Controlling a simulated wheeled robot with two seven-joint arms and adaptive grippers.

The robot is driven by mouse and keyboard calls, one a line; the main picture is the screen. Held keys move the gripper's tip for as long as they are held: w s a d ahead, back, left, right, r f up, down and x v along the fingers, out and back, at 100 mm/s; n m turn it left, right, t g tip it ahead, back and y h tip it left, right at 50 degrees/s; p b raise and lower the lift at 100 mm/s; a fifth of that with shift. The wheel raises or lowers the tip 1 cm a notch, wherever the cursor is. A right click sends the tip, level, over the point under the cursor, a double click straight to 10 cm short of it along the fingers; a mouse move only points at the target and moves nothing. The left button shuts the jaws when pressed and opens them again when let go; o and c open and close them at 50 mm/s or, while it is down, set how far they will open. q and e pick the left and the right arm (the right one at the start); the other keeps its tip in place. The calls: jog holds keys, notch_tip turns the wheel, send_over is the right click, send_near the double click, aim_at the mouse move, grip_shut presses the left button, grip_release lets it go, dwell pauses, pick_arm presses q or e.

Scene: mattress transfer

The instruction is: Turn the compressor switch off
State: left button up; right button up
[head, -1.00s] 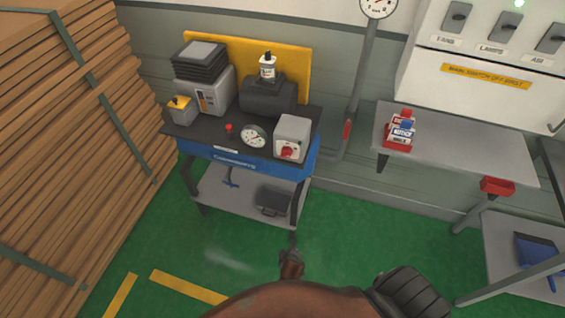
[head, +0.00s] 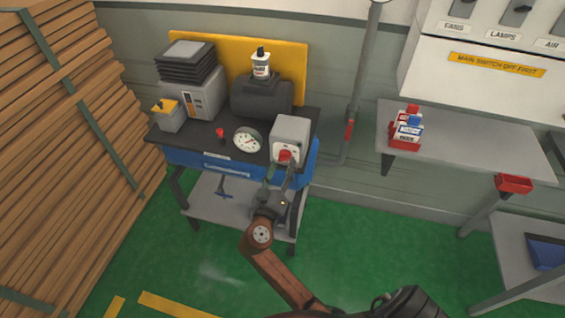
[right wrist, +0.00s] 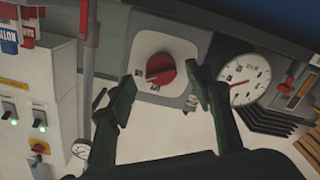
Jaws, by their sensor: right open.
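The compressor (head: 262,97) stands on a blue bench with its dark tank at the back. Its switch is a red rotary knob (head: 284,156) on the front of a grey box (head: 291,132). In the right wrist view the red knob (right wrist: 161,70) sits on a white plate. My right gripper (head: 282,172) is open just in front of the knob. In the right wrist view its two fingertips (right wrist: 162,88) lie on either side of the knob, with space between them and it. Whether they touch the box cannot be told. My left gripper is not in view.
A round gauge (head: 247,141) and a small red button (head: 220,134) are left of the switch box. A vertical pipe (head: 361,85) rises to its right. A grey shelf (head: 470,142) holds red-and-white packs. Stacked planks (head: 75,150) fill the left side.

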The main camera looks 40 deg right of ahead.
aim_at(285, 157)
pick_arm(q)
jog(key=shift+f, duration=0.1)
pick_arm(e)
jog(key=x, duration=0.2)
jog(key=shift+w+d, duration=0.2)
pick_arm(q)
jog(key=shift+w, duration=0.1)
pick_arm(e)
jog(key=shift+c, duration=0.5)
